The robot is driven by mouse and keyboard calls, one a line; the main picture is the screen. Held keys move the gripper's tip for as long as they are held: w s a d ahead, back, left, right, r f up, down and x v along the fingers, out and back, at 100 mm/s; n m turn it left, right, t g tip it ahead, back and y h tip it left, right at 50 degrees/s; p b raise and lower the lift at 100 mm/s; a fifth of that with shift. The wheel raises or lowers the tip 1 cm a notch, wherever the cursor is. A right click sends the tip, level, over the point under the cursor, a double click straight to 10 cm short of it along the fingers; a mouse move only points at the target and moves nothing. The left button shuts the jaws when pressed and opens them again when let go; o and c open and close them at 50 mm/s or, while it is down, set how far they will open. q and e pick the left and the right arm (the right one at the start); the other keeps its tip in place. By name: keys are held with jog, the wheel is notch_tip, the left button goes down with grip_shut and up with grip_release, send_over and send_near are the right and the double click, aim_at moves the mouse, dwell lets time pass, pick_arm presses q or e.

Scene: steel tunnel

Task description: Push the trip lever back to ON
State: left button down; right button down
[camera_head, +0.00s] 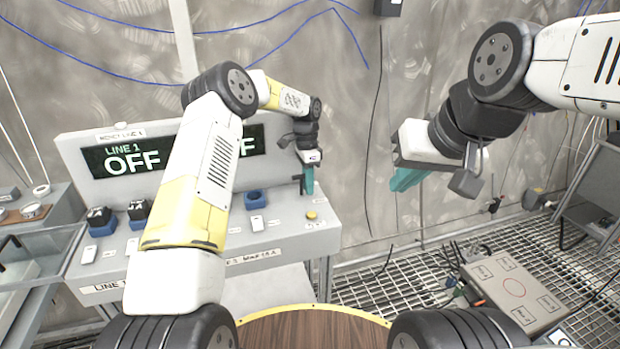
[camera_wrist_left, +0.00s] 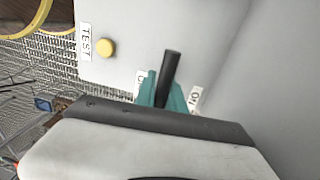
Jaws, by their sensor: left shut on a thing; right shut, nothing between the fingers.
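The trip lever is a black rod (camera_wrist_left: 170,68) in the left wrist view, on the light grey panel. In the head view it is a small dark piece (camera_head: 297,184) beside my left fingers. My left gripper (camera_head: 308,186) is shut on the lever, its teal fingers (camera_wrist_left: 161,92) on either side of the rod. An ON label (camera_wrist_left: 195,98) lies just right of the fingers in the wrist view. Another label left of them is mostly hidden. My right gripper (camera_head: 405,180) is shut and empty, raised before the wall, away from the panel.
A yellow button (camera_head: 311,214) sits near the lever by a TEST label (camera_wrist_left: 86,42). The console's LINE 1 screen (camera_head: 128,157) reads OFF; my left arm covers part of the second screen. A grey box (camera_head: 515,288) stands at lower right over floor grating.

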pick_arm(q)
jog(key=shift+w+r, duration=0.1)
dwell(0.3)
jog(key=c, duration=1.4)
grip_release()
jog(key=shift+g, duration=0.3)
